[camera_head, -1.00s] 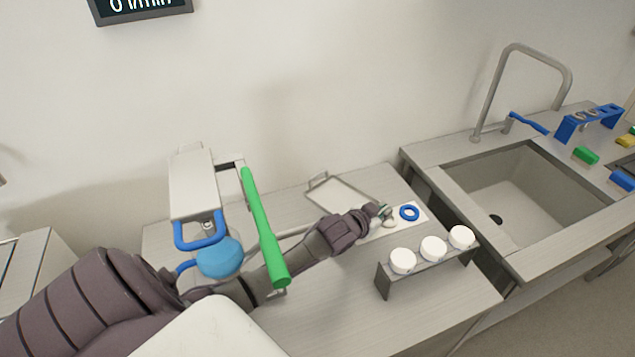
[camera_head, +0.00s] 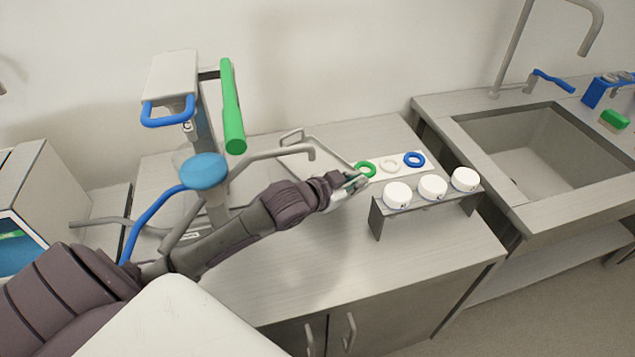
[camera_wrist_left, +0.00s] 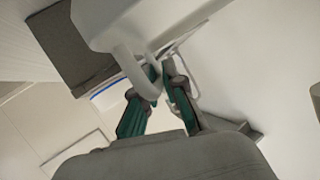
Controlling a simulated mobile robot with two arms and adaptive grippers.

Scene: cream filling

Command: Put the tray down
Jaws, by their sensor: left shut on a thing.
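The pale grey metal tray (camera_head: 333,152) lies behind my left gripper on the worktop, with a raised loop handle at its far end. My left gripper (camera_head: 352,184) is at the tray's near end, just left of the cup stand. Its green-padded fingers look closed on a thin part there, seemingly the tray's near handle; the contact is small and partly hidden. In the left wrist view the fingers (camera_wrist_left: 160,95) are close together around thin pale bars, with a curved pale pipe (camera_wrist_left: 138,75) beside them. My right gripper is out of view.
The filling machine (camera_head: 205,170) with its green bar (camera_head: 232,105) stands left, its spout (camera_head: 312,152) over the tray. Green (camera_head: 365,169), white (camera_head: 390,165) and blue (camera_head: 414,159) rings lie behind the stand (camera_head: 420,205) of white cups. The front worktop is clear; the sink (camera_head: 530,160) is right.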

